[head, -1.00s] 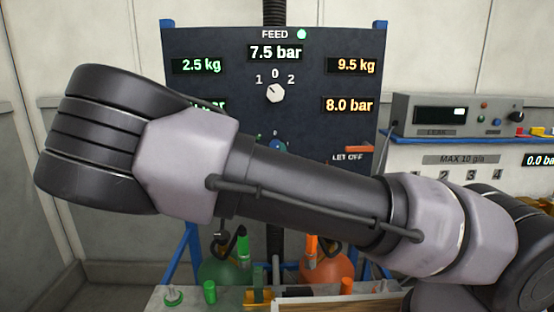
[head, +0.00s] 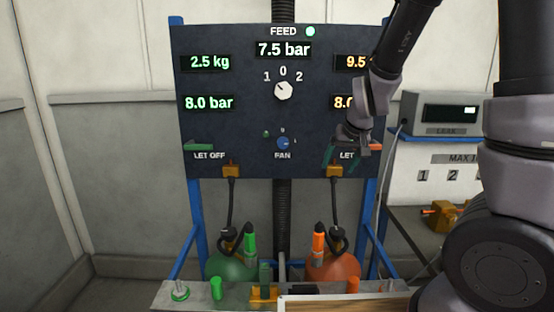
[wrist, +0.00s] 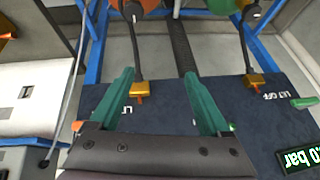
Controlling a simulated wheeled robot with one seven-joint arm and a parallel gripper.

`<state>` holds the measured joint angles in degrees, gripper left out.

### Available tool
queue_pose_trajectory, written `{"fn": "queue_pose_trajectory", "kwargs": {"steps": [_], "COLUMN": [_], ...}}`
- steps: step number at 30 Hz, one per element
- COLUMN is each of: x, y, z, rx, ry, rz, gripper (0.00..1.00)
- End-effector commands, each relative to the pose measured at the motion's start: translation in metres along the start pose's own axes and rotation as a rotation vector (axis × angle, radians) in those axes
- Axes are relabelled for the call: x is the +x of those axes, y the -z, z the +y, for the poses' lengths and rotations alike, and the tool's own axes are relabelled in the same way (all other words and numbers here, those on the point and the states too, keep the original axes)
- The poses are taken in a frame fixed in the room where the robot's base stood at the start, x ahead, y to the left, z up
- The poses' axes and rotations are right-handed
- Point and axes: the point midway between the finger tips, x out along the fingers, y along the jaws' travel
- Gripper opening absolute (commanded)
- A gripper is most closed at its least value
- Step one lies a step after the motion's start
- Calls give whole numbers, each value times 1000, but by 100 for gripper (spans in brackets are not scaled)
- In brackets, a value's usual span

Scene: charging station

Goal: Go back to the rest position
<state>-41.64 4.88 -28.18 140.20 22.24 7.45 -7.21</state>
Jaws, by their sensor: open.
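My gripper (head: 346,157) hangs in front of the lower right part of the dark feed panel (head: 235,125) in the head view. It covers part of the right LET OFF label and the right pressure display. In the wrist view my gripper (wrist: 158,76) has its two green fingers spread apart, with nothing between them. The panel (wrist: 160,108) appears upside down beyond the fingers. My arm rises along the right side of the head view.
A green bottle (head: 228,267) and an orange bottle (head: 333,266) stand below the panel, with hoses from brass fittings (head: 231,171). A leak meter (head: 447,115) sits on the right shelf. A metal bench (head: 196,296) crosses the front. The left side is clear.

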Motion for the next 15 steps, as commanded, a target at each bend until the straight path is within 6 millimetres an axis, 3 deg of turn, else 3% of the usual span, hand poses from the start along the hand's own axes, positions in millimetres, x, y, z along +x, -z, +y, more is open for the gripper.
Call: {"fn": "queue_pose_trajectory", "kwargs": {"steps": [1, 8, 15], "x": [-24, -122, -215], "y": [5, 4, -24], "z": [4, 18, 38], "rx": [47, 173, 249], "ry": [39, 146, 140], "rz": [4, 13, 65], "gripper": [81, 81, 81]}}
